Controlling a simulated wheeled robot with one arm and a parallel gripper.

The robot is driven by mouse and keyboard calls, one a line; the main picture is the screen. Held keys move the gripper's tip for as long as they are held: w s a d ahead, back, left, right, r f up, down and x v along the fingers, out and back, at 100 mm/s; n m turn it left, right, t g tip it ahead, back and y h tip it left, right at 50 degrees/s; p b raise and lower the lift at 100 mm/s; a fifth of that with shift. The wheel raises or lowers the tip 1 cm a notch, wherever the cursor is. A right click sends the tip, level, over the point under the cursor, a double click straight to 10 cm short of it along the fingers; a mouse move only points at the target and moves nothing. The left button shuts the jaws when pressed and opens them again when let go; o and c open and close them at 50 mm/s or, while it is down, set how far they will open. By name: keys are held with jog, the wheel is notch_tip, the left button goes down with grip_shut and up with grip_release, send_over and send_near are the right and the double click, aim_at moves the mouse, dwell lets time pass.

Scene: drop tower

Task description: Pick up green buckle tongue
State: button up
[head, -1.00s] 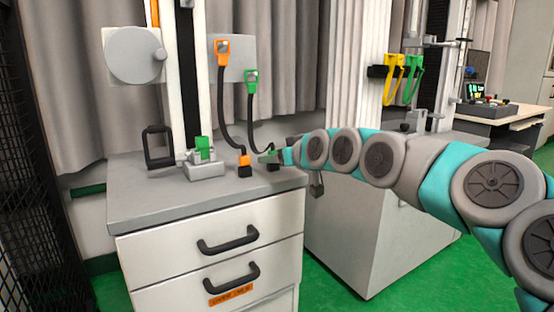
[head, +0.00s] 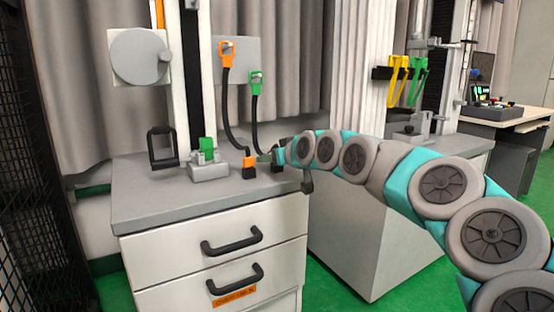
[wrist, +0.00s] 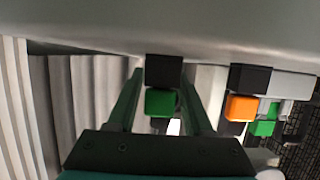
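In the head view a green clip-like tongue (head: 256,83) hangs on a grey wall plate, with a black strap running down from it to the counter. In the wrist view a green block (wrist: 160,103) with a black base stands between the two fingers of my gripper (wrist: 161,78). The fingers are apart, one on each side of the block, and I cannot tell whether they touch it. In the head view my gripper (head: 266,158) is low over the counter, just right of the orange block, and hides most of the green block.
An orange block (head: 249,162) with a black base stands close on the left, its strap rising to an orange clip (head: 227,54). A grey holder (head: 208,172) with a green part stands farther left on the counter (head: 150,205). Yellow and green clips hang at right.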

jog(key=c, duration=0.7)
